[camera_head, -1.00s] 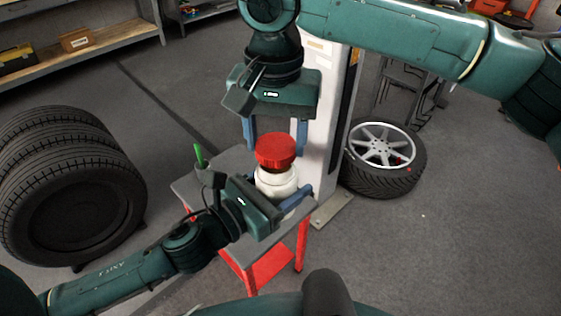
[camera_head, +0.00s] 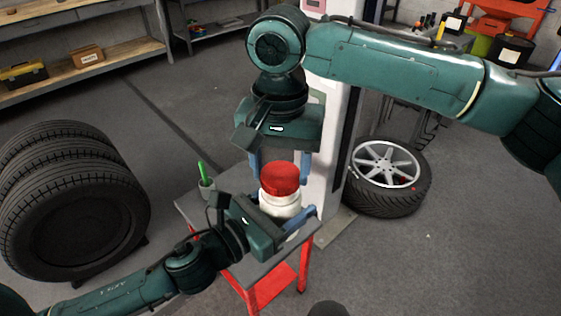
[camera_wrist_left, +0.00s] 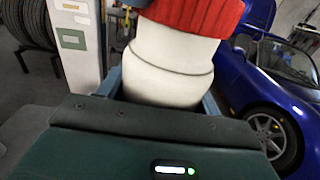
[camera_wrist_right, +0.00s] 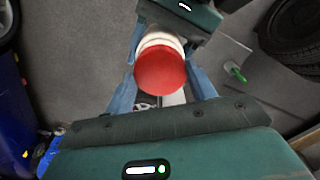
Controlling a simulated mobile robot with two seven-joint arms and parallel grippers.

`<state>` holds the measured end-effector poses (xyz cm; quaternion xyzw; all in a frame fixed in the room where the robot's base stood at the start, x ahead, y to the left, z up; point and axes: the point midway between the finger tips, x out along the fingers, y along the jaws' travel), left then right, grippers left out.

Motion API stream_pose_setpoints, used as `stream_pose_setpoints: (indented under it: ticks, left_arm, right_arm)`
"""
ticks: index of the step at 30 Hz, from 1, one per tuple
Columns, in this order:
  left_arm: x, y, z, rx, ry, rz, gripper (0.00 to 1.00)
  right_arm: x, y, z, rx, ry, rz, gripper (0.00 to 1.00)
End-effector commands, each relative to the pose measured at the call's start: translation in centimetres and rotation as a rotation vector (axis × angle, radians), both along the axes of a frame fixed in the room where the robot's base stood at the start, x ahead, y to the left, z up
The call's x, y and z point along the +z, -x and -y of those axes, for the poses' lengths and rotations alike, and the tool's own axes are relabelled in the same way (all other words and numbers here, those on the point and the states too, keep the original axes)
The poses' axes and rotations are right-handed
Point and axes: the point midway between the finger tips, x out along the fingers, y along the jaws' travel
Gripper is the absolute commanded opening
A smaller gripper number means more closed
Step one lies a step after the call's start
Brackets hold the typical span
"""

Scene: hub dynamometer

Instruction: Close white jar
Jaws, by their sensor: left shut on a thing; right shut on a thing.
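The white jar (camera_head: 279,206) stands upright at the small grey-topped table. My left gripper (camera_head: 284,213) is shut around its body from the side; the jar also shows in the left wrist view (camera_wrist_left: 170,60). The red lid (camera_head: 280,178) sits on top of the jar, and its ribbed rim shows in the left wrist view (camera_wrist_left: 200,12). My right gripper (camera_head: 280,170) points down from above, shut on the lid with one blue finger on each side. The lid lies between those fingers in the right wrist view (camera_wrist_right: 160,71). The lid's threads are hidden.
The table (camera_head: 262,272) has red legs and carries a cup with a green item (camera_head: 203,175). A pale post stands behind the jar. A wheel (camera_head: 387,177) lies at right, and stacked tyres (camera_head: 70,205) stand at left. Open floor lies at right.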

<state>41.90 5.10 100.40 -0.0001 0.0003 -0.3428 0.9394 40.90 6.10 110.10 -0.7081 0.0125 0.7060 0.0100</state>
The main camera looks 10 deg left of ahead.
Motion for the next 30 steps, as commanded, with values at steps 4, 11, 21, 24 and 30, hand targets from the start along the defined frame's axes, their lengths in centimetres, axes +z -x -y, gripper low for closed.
stream_pose_setpoints:
  ticks: [4,11,21,24,30]
  left_arm:
    - [0.2,0.0,0.0,-0.001,0.001,0.003,0.17]
    - [0.2,0.0,0.0,-0.001,0.001,0.003,0.17]
    - [0.2,0.0,0.0,-0.001,0.001,0.003,0.17]
    - [0.2,0.0,0.0,-0.001,0.001,0.003,0.17]
    - [0.1,0.0,0.0,-0.001,0.001,0.003,0.0]
  right_arm:
    - [0.0,0.0,0.0,0.0,0.0,0.0,0.31]
    - [-0.2,0.0,0.0,0.0,0.0,-0.001,0.31]
    - [-0.9,0.0,0.0,0.001,0.0,-0.002,0.31]
    - [-1.1,0.0,0.0,0.001,0.0,-0.001,0.31]
    - [-1.1,0.0,0.0,-0.054,-0.001,-0.001,0.31]
